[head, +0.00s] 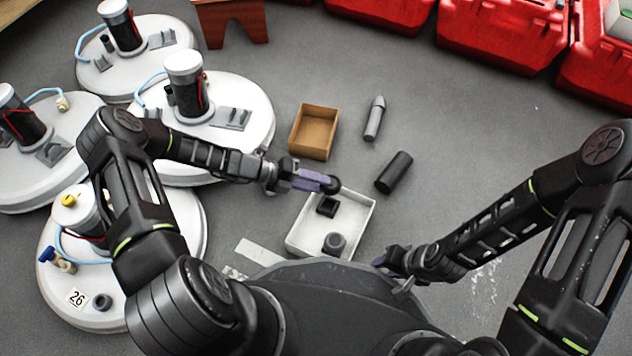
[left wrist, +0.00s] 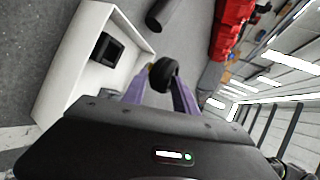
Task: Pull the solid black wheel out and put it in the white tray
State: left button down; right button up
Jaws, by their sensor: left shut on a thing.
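My left gripper (head: 318,182) is shut on a solid black wheel (head: 331,185) and holds it above the far edge of the white tray (head: 294,237). In the left wrist view the black wheel (left wrist: 163,74) sits between the purple fingertips (left wrist: 160,88), with the white tray (left wrist: 62,75) to the left. In the tray are a black square part (head: 327,206) and a dark round part (head: 334,243). My right gripper (head: 387,260) is low to the right of the tray; its fingers are partly hidden and its opening is unclear.
A brown box (head: 314,131) stands behind the tray. A black cylinder (head: 394,172) and a grey pointed cylinder (head: 374,118) lie on the floor. Several white round tanks (head: 240,110) stand at left. Red cases (head: 500,35) line the back. The floor at right is clear.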

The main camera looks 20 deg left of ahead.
pick_arm(q)
jog(key=shift+f, duration=0.15)
notch_tip(320, 180, down, 7)
jog(key=b, duration=0.4)
jog(key=shift+r+b, duration=0.2)
jog(key=shift+b, duration=0.15)
jog(key=shift+f, duration=0.3)
jog(key=shift+f, duration=0.35)
dwell(0.6)
jog(key=shift+f, duration=0.45)
jog(key=shift+f, duration=0.25)
